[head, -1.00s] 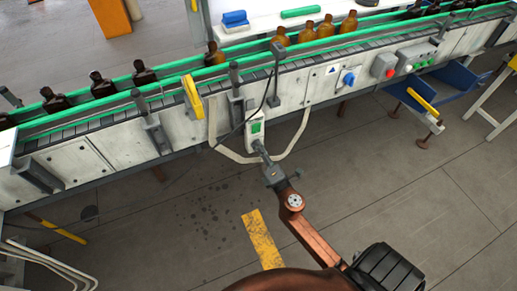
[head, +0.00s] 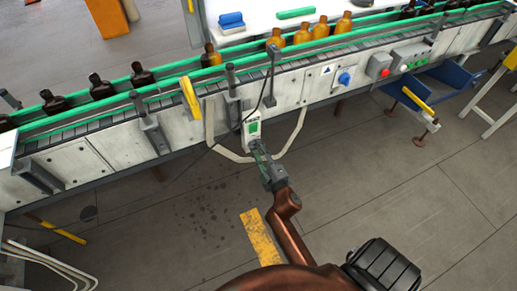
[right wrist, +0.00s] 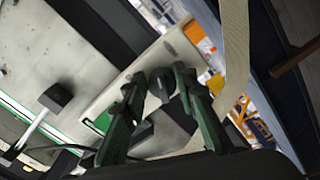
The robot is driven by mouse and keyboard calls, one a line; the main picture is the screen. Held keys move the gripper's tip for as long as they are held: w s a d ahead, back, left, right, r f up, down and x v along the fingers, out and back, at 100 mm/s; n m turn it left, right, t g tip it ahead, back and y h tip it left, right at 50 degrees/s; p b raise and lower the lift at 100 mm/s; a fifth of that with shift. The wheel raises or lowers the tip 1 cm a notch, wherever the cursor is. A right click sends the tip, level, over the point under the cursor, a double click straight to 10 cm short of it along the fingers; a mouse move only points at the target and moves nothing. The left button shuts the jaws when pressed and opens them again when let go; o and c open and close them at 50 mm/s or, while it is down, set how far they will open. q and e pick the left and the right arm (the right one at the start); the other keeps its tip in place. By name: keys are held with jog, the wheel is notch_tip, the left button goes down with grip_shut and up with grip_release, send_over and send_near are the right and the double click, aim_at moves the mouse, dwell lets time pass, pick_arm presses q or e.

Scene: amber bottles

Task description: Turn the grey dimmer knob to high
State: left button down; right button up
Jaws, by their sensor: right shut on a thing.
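A light grey control box with a green screen (head: 252,127) hangs at the front of the conveyor; its pale face and part of the green screen (right wrist: 101,121) also show in the right wrist view. My right gripper (head: 255,149) is at the lower part of this box. In the right wrist view its two dark fingers (right wrist: 161,80) are closed on the grey dimmer knob (right wrist: 162,86), one on each side. In the head view the knob is hidden. My left gripper is not in view.
The conveyor with green rails (head: 180,68) carries several amber bottles. A blue knob (head: 345,78) and a red button (head: 379,65) sit on its front further right. A pale cable loop (head: 300,124) hangs around the box. The floor in front is mostly clear.

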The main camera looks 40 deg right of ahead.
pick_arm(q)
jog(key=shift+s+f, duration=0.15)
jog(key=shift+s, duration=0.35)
pick_arm(e)
jog(key=shift+m, duration=0.4)
jog(key=o, duration=1.2)
jog(key=shift+c, duration=0.2)
